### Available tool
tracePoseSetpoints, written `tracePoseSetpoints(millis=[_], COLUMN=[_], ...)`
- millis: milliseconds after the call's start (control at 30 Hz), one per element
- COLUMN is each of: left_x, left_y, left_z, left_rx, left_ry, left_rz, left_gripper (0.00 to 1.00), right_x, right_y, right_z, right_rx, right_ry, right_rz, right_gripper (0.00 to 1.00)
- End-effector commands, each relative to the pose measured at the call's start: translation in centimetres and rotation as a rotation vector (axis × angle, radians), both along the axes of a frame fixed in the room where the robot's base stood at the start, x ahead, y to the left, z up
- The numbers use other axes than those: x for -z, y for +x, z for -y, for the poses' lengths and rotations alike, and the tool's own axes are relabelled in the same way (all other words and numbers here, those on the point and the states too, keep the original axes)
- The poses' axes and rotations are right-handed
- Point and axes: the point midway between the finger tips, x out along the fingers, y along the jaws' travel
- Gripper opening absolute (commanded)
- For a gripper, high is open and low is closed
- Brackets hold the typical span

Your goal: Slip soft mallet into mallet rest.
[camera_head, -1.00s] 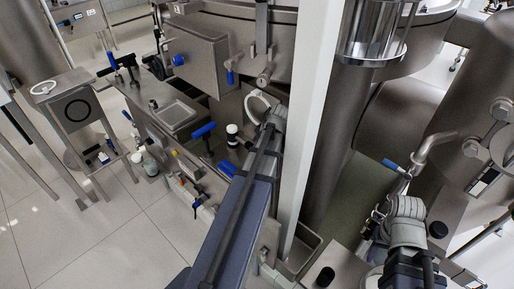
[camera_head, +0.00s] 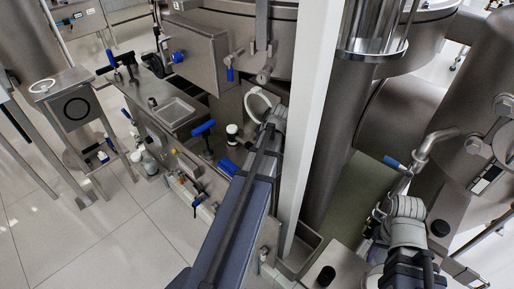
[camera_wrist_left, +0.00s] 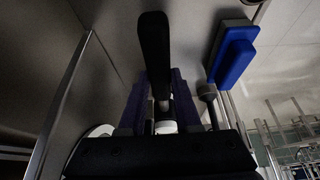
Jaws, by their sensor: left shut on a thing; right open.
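In the left wrist view my left gripper (camera_wrist_left: 158,98) is shut on a dark, rounded bar (camera_wrist_left: 154,45) that stands up between its purple-grey fingers. The bar appears to be part of the soft mallet; I cannot make out its head. In the head view the left arm reaches up from the bottom, and its gripper is not clear there. My right gripper (camera_head: 376,222) is open at the lower right, beside steel pipework, apparently empty. I cannot identify the mallet rest with certainty in either view.
A white upright post (camera_head: 310,130) stands right beside the left arm. A steel box (camera_head: 197,58) and large steel vessels stand behind. A blue-handled T-shaped fitting (camera_head: 203,128) is left of the arm. A blue block (camera_wrist_left: 232,57) shows in the wrist view.

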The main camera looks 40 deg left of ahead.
Motion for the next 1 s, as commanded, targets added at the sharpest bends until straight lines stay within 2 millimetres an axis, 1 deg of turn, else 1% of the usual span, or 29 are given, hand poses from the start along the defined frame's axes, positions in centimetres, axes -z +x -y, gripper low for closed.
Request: tracePoseSetpoints(millis=[167, 967, 1000], left_x=[0.1, 2.4, 2.2], left_y=[0.0, 0.0, 0.0], left_z=[0.0, -0.1, 0.0], left_rx=[0.000, 0.000, 0.000], left_ry=[0.001, 0.002, 0.002], left_rz=[0.000, 0.001, 0.001], left_gripper=[0.00, 0.00, 0.36], right_x=[0.1, 2.4, 2.2], right_y=[0.0, 0.0, 0.0], right_z=[0.0, 0.0, 0.0], right_rx=[0.000, 0.000, 0.000], right_ry=[0.000, 0.000, 0.000], right_rz=[0.000, 0.000, 0.000], right_gripper=[0.47, 0.47, 0.47])
